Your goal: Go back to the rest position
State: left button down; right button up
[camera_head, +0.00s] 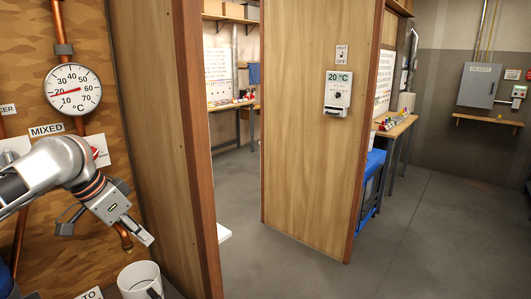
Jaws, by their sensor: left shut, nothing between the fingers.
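My left gripper (146,238) is on a silver arm that comes in from the left edge. It is shut and empty, pointing down and to the right. It is in front of the wooden panel with copper pipes, a little above a white mug (140,281) and apart from it. The arm partly covers a valve plate (95,147) under the label reading MIXED (46,130). My right gripper does not show.
A round dial gauge (73,90) hangs on the left panel. Wooden partitions (155,110) stand in the middle; one bears a thermostat (338,92) reading 20 °C. A workbench (396,126) and grey cabinet (479,84) are farther right. The grey floor (425,235) at right is clear.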

pick_arm(q)
jog(key=s+d+f+t+h, duration=0.1)
jog(key=d+f, duration=0.4)
jog(key=f, duration=0.4)
jog(key=s+d+f+n+t+h, duration=0.1)
jog(key=d+f, duration=0.4)
jog(key=f, duration=0.3)
jog(key=d+f+t+h, duration=0.2)
jog(key=d+f, duration=0.4)
jog(key=f, duration=0.3)
jog(key=s+a+f+n+t+y, duration=0.1)
jog(key=s+a+f, duration=0.3)
jog(key=s+f, duration=0.4)
jog(key=s+a+f+n+t+y, duration=0.1)
jog(key=s+a+f+y, duration=0.3)
jog(key=s+f, duration=0.4)
jog(key=s+a, duration=0.1)
jog(key=s, duration=0.5)
jog(key=shift+s+a+f+n+t, duration=0.2)
jog(key=shift+s+a+n+t, duration=0.05)
jog(key=shift+n+t, duration=0.05)
